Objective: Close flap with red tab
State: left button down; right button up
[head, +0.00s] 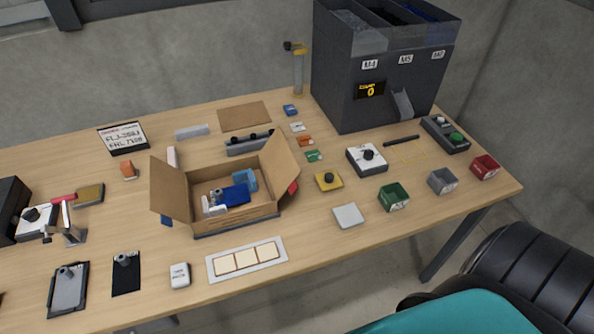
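An open cardboard box (240,211) stands on the table left of centre. Its left flap (169,189) and right flap (281,166) both stand open, tilted outward. The red tab (293,187) shows at the outer lower edge of the right flap. Inside the box lie a blue item (236,195), a light blue item (245,179) and small white items (214,205). Neither of my grippers shows in the head view.
A grey dispenser (345,88) labelled M4, M5, M6 stands at the back right. Several small bins, including a green one (393,197), line the right side. A white tray (247,259) lies in front of the box.

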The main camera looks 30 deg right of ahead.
aim_at(282, 169)
jog(key=k+l+z, duration=0.45)
jog(key=k+l, duration=0.25)
jog(key=k, duration=0.15)
